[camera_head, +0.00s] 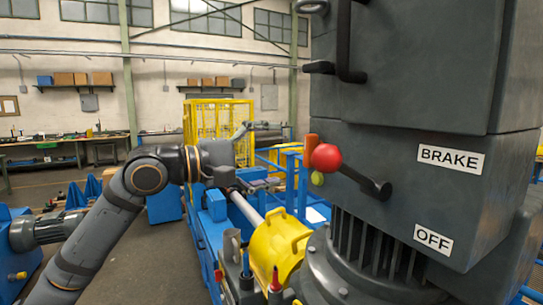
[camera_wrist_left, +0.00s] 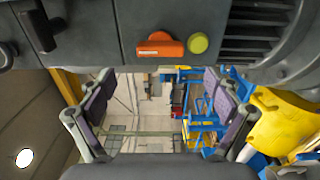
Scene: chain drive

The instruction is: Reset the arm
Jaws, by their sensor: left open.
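My left arm comes in from the left in the head view and reaches to the middle. Its gripper (camera_head: 262,185) is near the grey machine housing (camera_head: 400,165), left of a lever with a red knob (camera_head: 326,157). In the left wrist view the gripper (camera_wrist_left: 158,85) has its two fingers wide apart with nothing between them. Beyond the fingers that view shows the room. An orange handle (camera_wrist_left: 160,46) and a yellow-green button (camera_wrist_left: 198,43) are on the housing, apart from the fingers. My right gripper is in neither view.
The housing bears BRAKE (camera_head: 450,159) and OFF (camera_head: 433,240) labels. A yellow guard (camera_head: 272,250) sits over a shaft below my gripper. A yellow cage (camera_head: 215,130) and blue frames stand behind. Open floor (camera_head: 150,240) lies left of the blue machine.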

